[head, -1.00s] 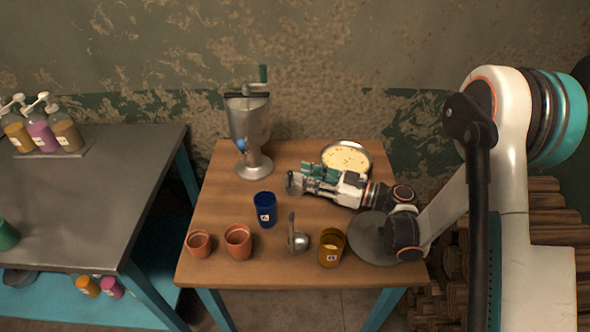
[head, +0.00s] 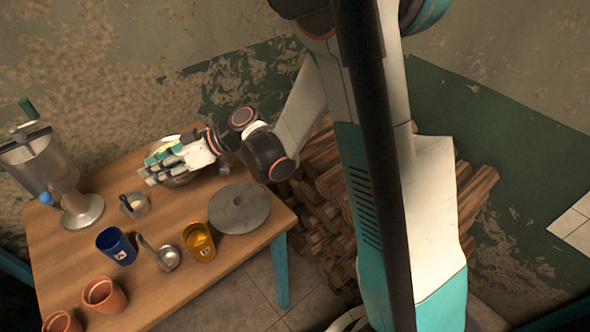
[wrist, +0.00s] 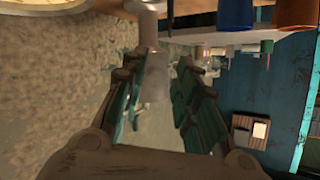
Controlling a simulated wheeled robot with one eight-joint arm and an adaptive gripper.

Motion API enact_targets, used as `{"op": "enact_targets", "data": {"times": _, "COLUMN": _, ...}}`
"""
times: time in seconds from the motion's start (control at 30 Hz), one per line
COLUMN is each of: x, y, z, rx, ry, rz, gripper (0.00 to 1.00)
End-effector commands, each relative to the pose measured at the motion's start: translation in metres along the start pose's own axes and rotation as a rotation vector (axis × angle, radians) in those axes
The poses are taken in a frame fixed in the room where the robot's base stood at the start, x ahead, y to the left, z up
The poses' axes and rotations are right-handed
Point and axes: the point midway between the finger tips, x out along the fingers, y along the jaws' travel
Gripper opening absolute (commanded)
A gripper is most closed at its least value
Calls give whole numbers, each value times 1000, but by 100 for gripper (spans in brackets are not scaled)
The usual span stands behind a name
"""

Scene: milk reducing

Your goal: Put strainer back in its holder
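A small grey metal cup (head: 134,206) with a thin dark-handled utensil in it stands on the table beside the grinder. It looks like the strainer in its holder, but it is too small to be sure. A long-handled metal ladle-like utensil (head: 167,257) rests between the blue and amber cups. My gripper (head: 152,168) is above the pan, behind and right of the small cup and apart from it. In the wrist view, my gripper (wrist: 157,75) has its fingers spread, with no object clearly held between them.
A metal grinder (head: 40,165) stands at the left. A pan (head: 183,178) is partly hidden under my gripper. A blue cup (head: 117,247), an amber cup (head: 200,242), terracotta cups (head: 104,294) and a grey disc (head: 239,209) occupy the front. Stacked logs (head: 325,185) lie right of the table.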

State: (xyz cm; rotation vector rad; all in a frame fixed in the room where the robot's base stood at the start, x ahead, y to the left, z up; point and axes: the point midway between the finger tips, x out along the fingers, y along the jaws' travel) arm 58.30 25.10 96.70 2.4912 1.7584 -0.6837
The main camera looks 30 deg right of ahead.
Motion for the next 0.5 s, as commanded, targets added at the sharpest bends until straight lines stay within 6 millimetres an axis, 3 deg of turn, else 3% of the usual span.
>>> {"op": "enact_targets", "data": {"times": 0.2, "x": -47, "y": -15, "z": -8, "rx": 137, "ry": -143, "rz": 146, "gripper": 28}}
{"op": "enact_targets", "data": {"times": 0.5, "x": -120, "y": -42, "z": 0, "rx": 305, "ry": -288, "rz": 382, "gripper": 28}}
